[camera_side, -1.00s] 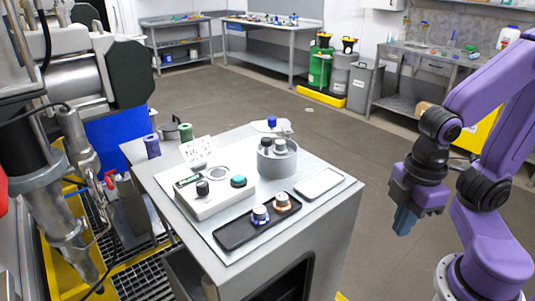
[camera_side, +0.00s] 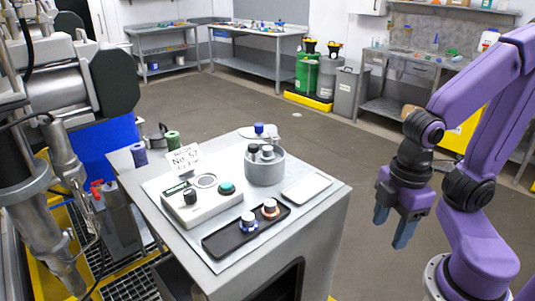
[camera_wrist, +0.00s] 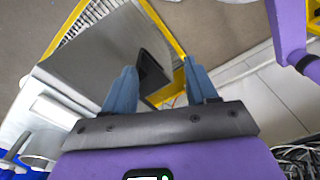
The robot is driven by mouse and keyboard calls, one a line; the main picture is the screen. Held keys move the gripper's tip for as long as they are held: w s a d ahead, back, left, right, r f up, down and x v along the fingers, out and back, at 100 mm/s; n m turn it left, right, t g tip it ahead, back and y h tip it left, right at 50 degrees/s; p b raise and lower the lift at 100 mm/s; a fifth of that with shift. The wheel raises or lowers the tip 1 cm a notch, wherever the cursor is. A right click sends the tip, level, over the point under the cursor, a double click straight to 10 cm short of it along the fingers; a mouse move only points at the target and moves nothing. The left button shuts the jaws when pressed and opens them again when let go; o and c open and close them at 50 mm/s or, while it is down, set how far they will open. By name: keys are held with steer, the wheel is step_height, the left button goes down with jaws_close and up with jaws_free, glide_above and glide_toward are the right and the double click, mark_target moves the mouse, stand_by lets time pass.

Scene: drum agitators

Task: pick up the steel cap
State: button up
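Two small round caps with silver-grey tops stand on a black tray (camera_side: 222,242) on the grey cabinet. One cap (camera_side: 249,222) has a blue lower ring, and the other cap (camera_side: 270,208) has an orange-copper ring. I cannot tell for sure which of them is the steel cap. A grey pot (camera_side: 265,171) behind them holds small pieces with black and pale grey tops. My gripper (camera_side: 393,226) hangs to the right of the cabinet, clear of it, fingers down, apart and empty. The fingers are also spread in the wrist view (camera_wrist: 160,75), which shows no cap.
A white control box (camera_side: 202,207) with knobs stands left of the black tray. A pale flat dish (camera_side: 307,187) lies on the right. Green (camera_side: 173,139) and purple (camera_side: 139,155) spools and a sign (camera_side: 184,158) stand at the back left. Open floor surrounds my gripper.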

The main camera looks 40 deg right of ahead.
steer(key=w+a+r+n, duration=0.2)
steer(key=w+a+r, duration=0.35)
steer(key=w, duration=0.35)
step_height(320, 180, up, 15)
steer(key=n, duration=0.7)
glide_above(268, 148)
steer(key=f, duration=1.1)
steer(key=shift+w+a+f, duration=0.2)
steer(key=shift+w+f, duration=0.05)
steer(key=shift+s+d+f, duration=0.1)
steer(key=shift+f, duration=1.25)
steer(key=shift+s+d+f, duration=0.1)
steer(key=shift+f, duration=1.2)
